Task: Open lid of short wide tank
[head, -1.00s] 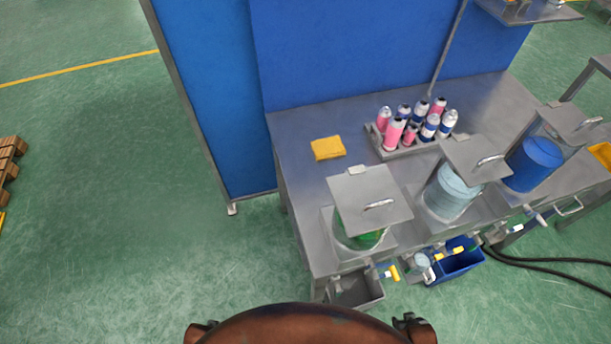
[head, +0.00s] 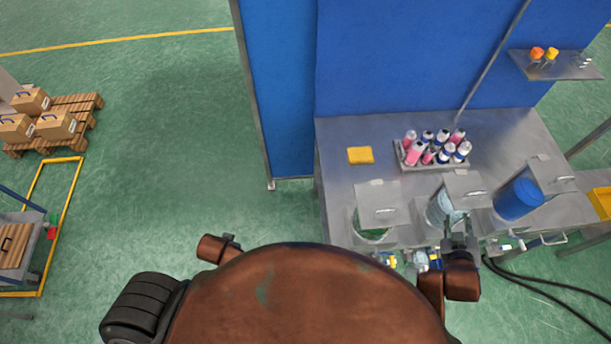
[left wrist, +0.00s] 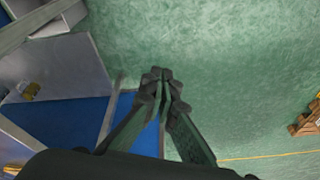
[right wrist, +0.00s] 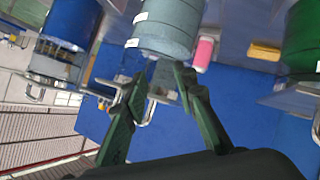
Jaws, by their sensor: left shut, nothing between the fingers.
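Three transparent tanks with flat grey lids and bar handles stand along the table front: a green one (head: 372,233) at left, a pale blue one (head: 437,208) in the middle and a dark blue one (head: 518,200) at right. All lids look closed. My right gripper (head: 457,226) is in front of the middle tank. In the right wrist view it is open (right wrist: 157,80), its fingers around the region of the middle lid's handle (right wrist: 150,112), apparently without gripping it. My left gripper (left wrist: 162,80) is shut and empty, away from the tanks.
A rack of pink and blue cans (head: 432,165) and a yellow cloth (head: 360,155) lie on the grey table (head: 345,135). A blue panel (head: 410,60) rises behind. Taps and a blue bin sit below the tanks. Boxes on a pallet (head: 85,102) stand far left.

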